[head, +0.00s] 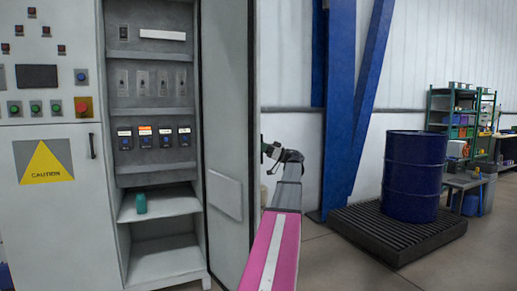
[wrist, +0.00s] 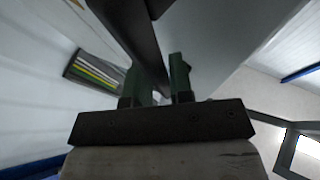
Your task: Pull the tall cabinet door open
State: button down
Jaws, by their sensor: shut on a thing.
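The tall cabinet door (head: 228,100) stands swung wide open, its inner face with a flat pocket showing in the head view. My gripper (head: 268,152) is at the door's outer side, by its free edge, partly hidden. In the wrist view my gripper's (wrist: 156,85) two green fingers are closed about a long dark bar (wrist: 130,32), which looks like the door handle. The grey door panel (wrist: 205,40) shows beside it. The exact contact is hard to see. The handle is hidden behind the door in the head view.
A control cabinet with a caution sign (head: 45,162) stands left. A blue column (head: 340,100) and a blue drum (head: 414,175) on a dark pallet (head: 400,232) stand right.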

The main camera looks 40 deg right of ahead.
jog(key=c, duration=1.1)
grip_release()
jog(key=v, duration=1)
jog(key=shift+s+d+f, duration=0.15)
jog(key=shift+s+d, duration=0.1)
